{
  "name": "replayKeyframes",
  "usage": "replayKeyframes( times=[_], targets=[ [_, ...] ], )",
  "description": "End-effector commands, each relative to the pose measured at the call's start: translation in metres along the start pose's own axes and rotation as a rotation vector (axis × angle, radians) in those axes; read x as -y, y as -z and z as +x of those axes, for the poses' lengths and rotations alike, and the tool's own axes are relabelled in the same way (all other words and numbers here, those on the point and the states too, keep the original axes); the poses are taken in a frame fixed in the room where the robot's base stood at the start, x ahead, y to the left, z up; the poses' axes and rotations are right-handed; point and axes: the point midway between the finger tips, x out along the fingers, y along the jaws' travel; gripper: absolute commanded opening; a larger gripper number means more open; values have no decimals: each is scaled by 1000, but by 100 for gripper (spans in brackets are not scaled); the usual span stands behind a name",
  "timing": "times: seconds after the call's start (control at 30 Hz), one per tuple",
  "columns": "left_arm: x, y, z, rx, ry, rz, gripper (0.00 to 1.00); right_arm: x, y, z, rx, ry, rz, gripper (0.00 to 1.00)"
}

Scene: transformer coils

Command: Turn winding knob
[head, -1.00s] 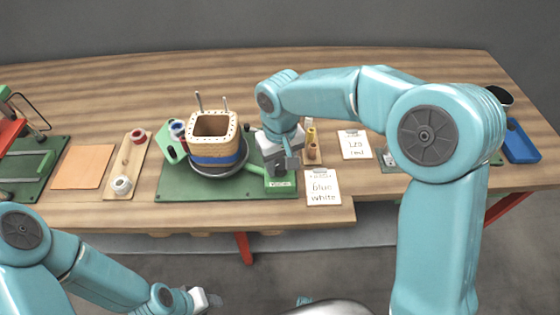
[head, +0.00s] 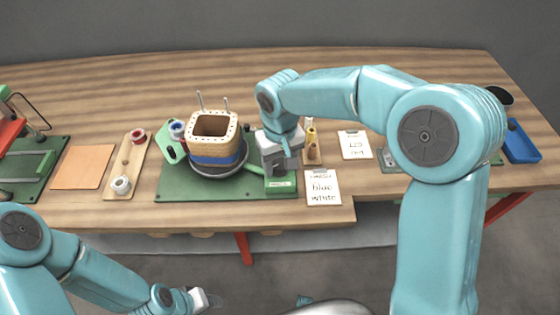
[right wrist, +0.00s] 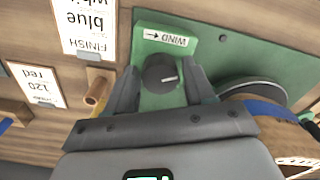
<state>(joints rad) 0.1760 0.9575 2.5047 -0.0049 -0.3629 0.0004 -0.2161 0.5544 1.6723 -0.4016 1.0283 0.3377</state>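The winding knob (right wrist: 160,73) is dark and round with a white mark pointing right in the right wrist view. It sits on the green winder base beside the white WIND label (right wrist: 170,37). My right gripper (head: 279,171) is over the knob, with one finger close on each side of it in the right wrist view (right wrist: 161,84); it looks shut on the knob. In the head view the gripper hides the knob. The square coil former (head: 214,142), with a blue band, stands on the green base (head: 180,192). My left gripper (head: 208,299) hangs low before the table, its fingers unclear.
A FINISH card (head: 322,187) reading blue, white lies right of the base. Another card (head: 354,145) and a wooden spool holder (head: 312,150) are near it. A board (head: 124,168) with red and white spools and an orange sheet (head: 82,167) lie left. A blue tray (head: 521,143) stands far right.

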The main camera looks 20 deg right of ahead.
Motion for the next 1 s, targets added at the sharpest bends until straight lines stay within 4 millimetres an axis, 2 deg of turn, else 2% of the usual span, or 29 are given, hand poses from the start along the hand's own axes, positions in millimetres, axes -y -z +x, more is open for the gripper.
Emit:
replayKeyframes(
  times=[0.33, 0.47, 0.57, 0.8, 1.0],
  targets=[
    [0, 0, 0, 0, 0, 0, 42, 0, 0, -1, 1, 0, -1, 68],
    [0, 0, -1, 0, 0, 0, 42, 0, 0, -14, -2, 0, -1, 68],
    [-1, 0, -2, 0, 0, 0, 42, 0, 0, -36, -4, 0, 0, 68],
    [-3, 0, -8, 0, 0, 0, 42, 0, 1, -101, -5, 0, 0, 68],
    [-5, 0, -14, 0, 0, 0, 42, 0, 0, -144, -3, 1, -1, 68]
  ],
)
